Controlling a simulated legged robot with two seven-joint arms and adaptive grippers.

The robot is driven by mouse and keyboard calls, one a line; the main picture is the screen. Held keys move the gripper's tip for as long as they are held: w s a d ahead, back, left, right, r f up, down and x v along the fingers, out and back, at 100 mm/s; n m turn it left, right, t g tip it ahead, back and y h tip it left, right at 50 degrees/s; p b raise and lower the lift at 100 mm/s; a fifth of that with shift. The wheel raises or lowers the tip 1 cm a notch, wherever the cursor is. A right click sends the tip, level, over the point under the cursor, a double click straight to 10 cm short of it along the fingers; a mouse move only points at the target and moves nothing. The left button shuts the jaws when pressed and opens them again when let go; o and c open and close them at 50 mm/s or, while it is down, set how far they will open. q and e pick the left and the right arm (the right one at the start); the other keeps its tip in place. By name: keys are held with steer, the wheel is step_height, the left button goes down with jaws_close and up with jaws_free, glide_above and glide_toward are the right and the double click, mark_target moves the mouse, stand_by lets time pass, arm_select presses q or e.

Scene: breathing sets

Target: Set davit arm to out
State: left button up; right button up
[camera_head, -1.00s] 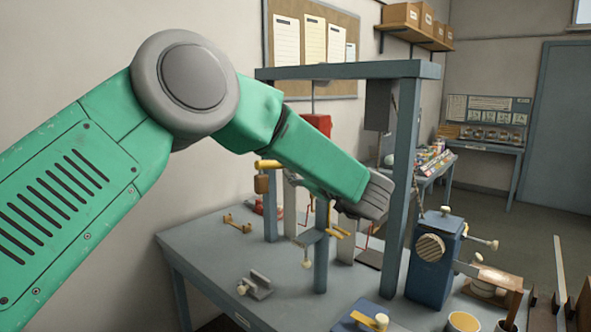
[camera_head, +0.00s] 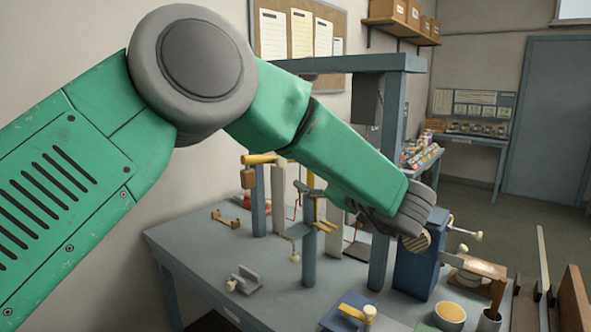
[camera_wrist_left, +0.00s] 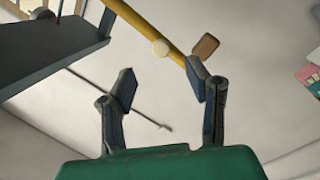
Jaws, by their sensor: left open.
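The davit arm (camera_head: 260,159) is a yellow bar on top of a blue-grey post, with a small brown block (camera_head: 248,178) hanging at its left end. In the left wrist view a yellow bar (camera_wrist_left: 150,28) with a cream knob runs diagonally, and a brown block (camera_wrist_left: 206,46) shows by its lower end; this looks like the davit. My left gripper (camera_wrist_left: 160,82) is open and empty. Its right fingertip overlaps the bar's end in the picture; I cannot tell whether they touch. In the head view my left arm's wrist covers the gripper's fingers. My right gripper is not in view.
A blue-grey frame (camera_head: 385,170) with a top beam stands on the bench behind my left forearm. A blue box (camera_head: 415,268) with cream knobs and a yellow cup (camera_head: 449,313) stand to the right. The bench (camera_head: 200,250) has bare room at left.

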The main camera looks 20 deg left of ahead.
arm_select(q)
steer(key=shift+v, duration=1.2)
steer(key=shift+a+f, duration=0.1)
